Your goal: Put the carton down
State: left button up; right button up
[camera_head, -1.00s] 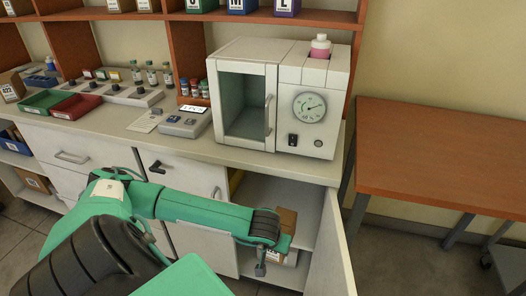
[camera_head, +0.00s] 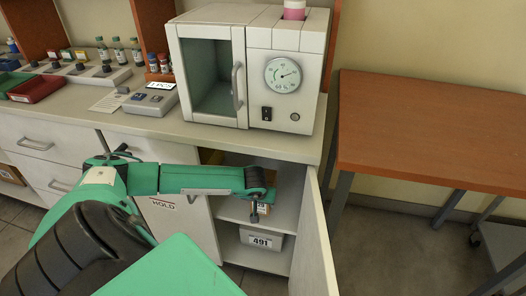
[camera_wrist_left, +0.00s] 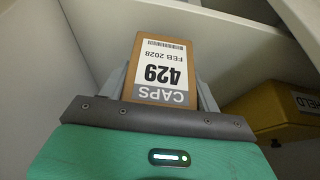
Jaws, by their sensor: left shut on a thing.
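The carton (camera_wrist_left: 160,65) is a brown box with a white label reading CAPS 429, FEB 2028, upside down in the left wrist view. My left gripper (camera_wrist_left: 164,88) is shut on it, one finger on each side. In the head view my left gripper (camera_head: 257,209) reaches into the open cabinet (camera_head: 288,200) under the counter, at the level of its upper shelf. The arm hides most of the carton there. I cannot tell whether the carton touches the shelf. My right gripper is out of view.
A bin (camera_head: 262,241) labelled 491 stands below the shelf. The open cabinet door (camera_head: 316,240) is on the right. The incubator (camera_head: 245,70) stands on the counter above.

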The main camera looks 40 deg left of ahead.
pick_arm(q)
jog(key=w+a, duration=0.1)
jog(key=w, duration=0.2)
jog(key=w+a, duration=0.1)
jog(key=shift+w+a, duration=0.35)
jog(key=shift+w, duration=0.05)
notch_tip(320, 180, down, 4)
jog(key=shift+r+b, duration=0.2)
jog(key=shift+b, duration=0.15)
jog(key=o, duration=1.1)
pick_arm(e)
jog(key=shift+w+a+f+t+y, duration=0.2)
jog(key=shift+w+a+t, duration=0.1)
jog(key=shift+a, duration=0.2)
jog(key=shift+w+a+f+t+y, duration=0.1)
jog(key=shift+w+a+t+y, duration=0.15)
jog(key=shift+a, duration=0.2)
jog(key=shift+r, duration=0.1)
